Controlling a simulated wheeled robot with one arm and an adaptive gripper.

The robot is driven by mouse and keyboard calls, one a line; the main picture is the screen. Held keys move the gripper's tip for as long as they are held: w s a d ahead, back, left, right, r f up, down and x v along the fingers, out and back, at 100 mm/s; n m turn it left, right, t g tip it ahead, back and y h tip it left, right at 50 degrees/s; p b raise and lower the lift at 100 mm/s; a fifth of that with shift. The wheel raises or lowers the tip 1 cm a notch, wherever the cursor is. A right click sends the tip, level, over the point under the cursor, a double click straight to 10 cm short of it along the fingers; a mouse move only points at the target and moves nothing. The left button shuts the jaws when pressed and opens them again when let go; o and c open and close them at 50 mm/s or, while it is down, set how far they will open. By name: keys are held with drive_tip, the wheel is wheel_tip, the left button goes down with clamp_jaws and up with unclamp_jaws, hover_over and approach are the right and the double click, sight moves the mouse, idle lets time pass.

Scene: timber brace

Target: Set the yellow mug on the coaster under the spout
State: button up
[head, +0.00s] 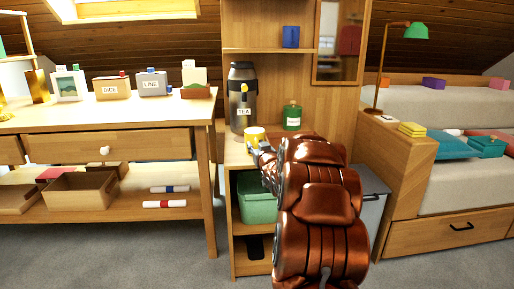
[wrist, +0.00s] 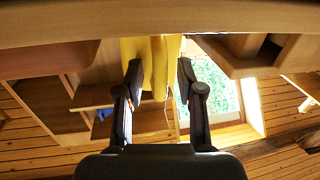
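The yellow mug (head: 254,134) is at the front of the wooden cabinet's counter, before and slightly right of the base of the tea dispenser (head: 242,97). The dispenser is dark and silver with a "TEA" label; its spout is at the front. My gripper (head: 262,147) reaches the mug from the front right. In the wrist view the mug (wrist: 152,62) shows between the two fingers of my gripper (wrist: 159,72); whether they press on it is unclear. The mug's lower part is hidden, so I cannot tell if it rests on anything. I cannot make out the coaster.
A green canister (head: 292,116) stands right of the mug on the counter. A green bin (head: 257,199) sits on the shelf below. A wooden table (head: 110,122) with several boxes stands left. A green lamp (head: 415,31) stands to the right.

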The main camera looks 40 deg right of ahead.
drive_tip(key=p+v, duration=0.3)
drive_tip(key=v, duration=0.9)
